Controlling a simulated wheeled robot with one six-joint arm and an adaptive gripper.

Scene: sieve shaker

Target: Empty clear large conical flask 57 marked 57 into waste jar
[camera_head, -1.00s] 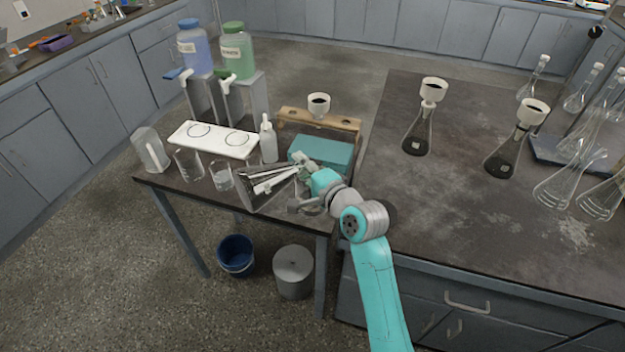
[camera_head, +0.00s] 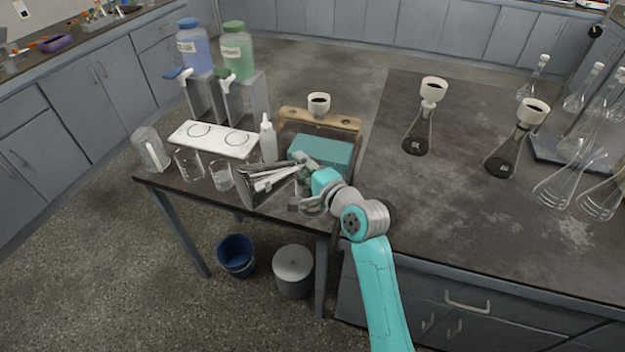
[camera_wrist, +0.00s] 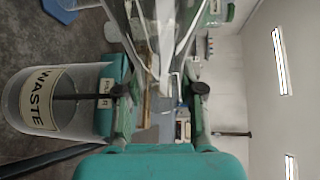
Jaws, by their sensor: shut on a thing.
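My gripper (camera_head: 304,166) is shut on a large clear conical flask (camera_head: 262,185) near its narrow end. The flask lies tilted on its side above the left table, with its wide base to the left. In the wrist view the clear flask (camera_wrist: 155,30) runs up from between my gripper fingers (camera_wrist: 160,88). I cannot read its number or make out its contents. The clear waste jar (camera_wrist: 35,105), labelled WASTE, is at the left of the wrist view, close to my gripper. In the head view, my gripper and wrist partly hide the area around the jar.
Beakers (camera_head: 189,164), a white dropper bottle (camera_head: 268,140), a teal box (camera_head: 325,153) and a white tray (camera_head: 213,138) crowd the left table. Flasks with funnels (camera_head: 418,130) stand on the right bench, whose near surface is clear. A blue bucket (camera_head: 236,256) is on the floor.

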